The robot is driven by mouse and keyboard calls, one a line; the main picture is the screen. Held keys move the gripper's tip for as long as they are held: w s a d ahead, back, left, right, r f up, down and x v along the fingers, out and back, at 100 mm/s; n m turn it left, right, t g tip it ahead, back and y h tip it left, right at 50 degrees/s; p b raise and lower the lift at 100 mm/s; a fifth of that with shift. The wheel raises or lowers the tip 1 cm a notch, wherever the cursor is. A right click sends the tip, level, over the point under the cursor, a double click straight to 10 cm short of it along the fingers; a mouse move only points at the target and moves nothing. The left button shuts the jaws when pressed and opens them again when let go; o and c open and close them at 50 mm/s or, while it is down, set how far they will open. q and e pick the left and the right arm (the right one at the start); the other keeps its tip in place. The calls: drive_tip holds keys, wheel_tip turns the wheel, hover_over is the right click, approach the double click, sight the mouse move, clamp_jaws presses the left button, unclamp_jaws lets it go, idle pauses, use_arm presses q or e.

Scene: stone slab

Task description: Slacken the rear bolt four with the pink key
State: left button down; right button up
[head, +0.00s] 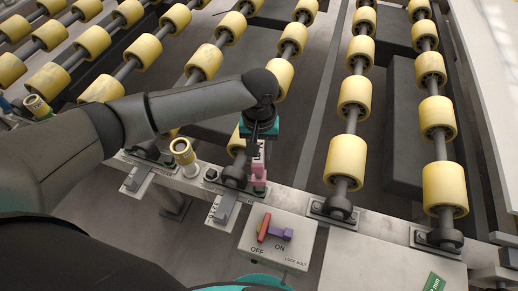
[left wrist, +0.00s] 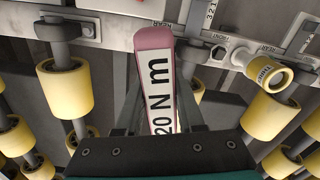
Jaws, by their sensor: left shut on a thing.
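The pink key (head: 259,172) is in my left gripper (head: 262,143), upright over the grey rail (head: 290,199) in the head view. Its lower end is at the rail, just above the lock box; I cannot tell whether it sits on a bolt, since that spot is hidden. In the left wrist view the key (left wrist: 154,40) has a white label reading "20 N m", and my left gripper (left wrist: 160,108) is shut on it. Rear and front markings (left wrist: 268,48) show on the rail there, but which bolt is number four I cannot read. My right gripper is not in view.
A yellow lettered cylinder (head: 184,152) stands on the rail to the left. Yellow rollers (head: 346,156) fill the conveyor behind.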

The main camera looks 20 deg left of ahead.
use_arm(q)
drive_tip(key=shift+r+p, duration=0.15)
drive_tip(key=shift+p, duration=0.55)
drive_tip(key=shift+f+b, duration=0.6)
drive_tip(key=shift+f, duration=2.1)
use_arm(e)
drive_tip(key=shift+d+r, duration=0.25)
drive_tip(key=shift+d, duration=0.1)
use_arm(q)
drive_tip(key=shift+p, duration=0.35)
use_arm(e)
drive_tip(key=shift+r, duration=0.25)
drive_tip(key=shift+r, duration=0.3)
use_arm(q)
drive_tip(key=shift+p, duration=0.35)
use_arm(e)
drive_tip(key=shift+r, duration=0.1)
use_arm(q)
drive_tip(key=shift+p, duration=0.4)
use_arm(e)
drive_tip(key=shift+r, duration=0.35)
